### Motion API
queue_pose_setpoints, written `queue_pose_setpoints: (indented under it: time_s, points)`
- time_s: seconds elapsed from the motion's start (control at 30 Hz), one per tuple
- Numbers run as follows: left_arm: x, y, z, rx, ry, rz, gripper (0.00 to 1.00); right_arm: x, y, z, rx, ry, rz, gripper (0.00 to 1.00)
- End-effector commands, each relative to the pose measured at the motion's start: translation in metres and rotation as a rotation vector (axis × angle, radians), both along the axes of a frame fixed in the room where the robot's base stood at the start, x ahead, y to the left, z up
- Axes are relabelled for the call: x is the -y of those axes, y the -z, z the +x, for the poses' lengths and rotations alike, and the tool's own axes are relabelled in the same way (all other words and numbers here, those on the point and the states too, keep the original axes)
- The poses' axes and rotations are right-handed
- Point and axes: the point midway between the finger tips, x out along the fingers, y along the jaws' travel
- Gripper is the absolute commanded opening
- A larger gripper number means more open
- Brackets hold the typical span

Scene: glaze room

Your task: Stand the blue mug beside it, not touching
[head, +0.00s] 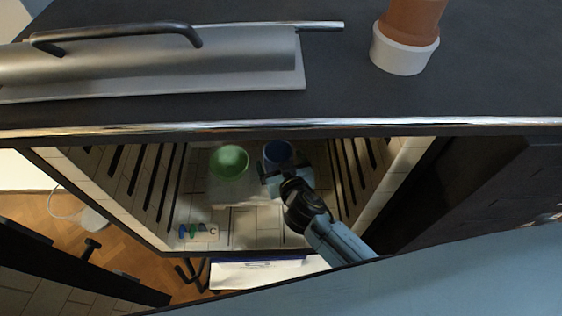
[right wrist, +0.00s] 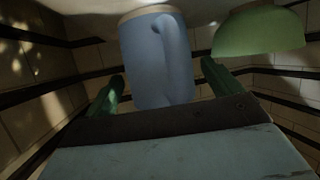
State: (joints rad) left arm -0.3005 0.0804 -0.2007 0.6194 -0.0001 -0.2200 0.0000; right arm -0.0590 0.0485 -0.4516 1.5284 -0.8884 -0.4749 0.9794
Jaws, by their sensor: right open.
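The blue mug (head: 278,152) stands on a pale shelf inside the kiln-like chamber, right of the green bowl (head: 229,160) in the head view. A gap shows between them. My right gripper (head: 276,177) reaches in at the mug's near side. The right wrist view appears upside down, with the shelf at the top. There the mug (right wrist: 158,62), handle facing the camera, lies between the two green fingers of my open right gripper (right wrist: 162,84). The green bowl (right wrist: 260,32) shows at upper right, apart from the mug. My left gripper is not in view.
Slotted brick side walls (head: 160,185) flank the chamber closely. A dark top with a metal edge (head: 200,128) overhangs it. A terracotta pot with a white base (head: 402,50) stands on top.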

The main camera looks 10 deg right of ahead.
Motion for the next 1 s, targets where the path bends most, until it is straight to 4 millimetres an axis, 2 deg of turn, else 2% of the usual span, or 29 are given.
queue_pose_setpoints:
  time_s: [0.2, 0.37, 0.7, 0.83, 1.0]
  points:
    - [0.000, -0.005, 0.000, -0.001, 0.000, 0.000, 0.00, 0.000, -0.005, -0.002, -0.001, -0.001, -0.001, 0.91]
    - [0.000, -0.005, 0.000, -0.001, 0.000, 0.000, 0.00, 0.001, -0.013, -0.026, -0.001, -0.001, 0.001, 0.91]
    - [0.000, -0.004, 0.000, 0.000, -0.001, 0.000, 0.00, 0.005, -0.039, -0.088, -0.001, 0.002, 0.001, 0.91]
    - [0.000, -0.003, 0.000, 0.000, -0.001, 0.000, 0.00, 0.005, -0.045, -0.102, -0.001, 0.001, 0.000, 0.91]
    - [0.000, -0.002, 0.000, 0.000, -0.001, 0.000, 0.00, 0.006, -0.049, -0.110, 0.000, 0.001, -0.001, 0.91]
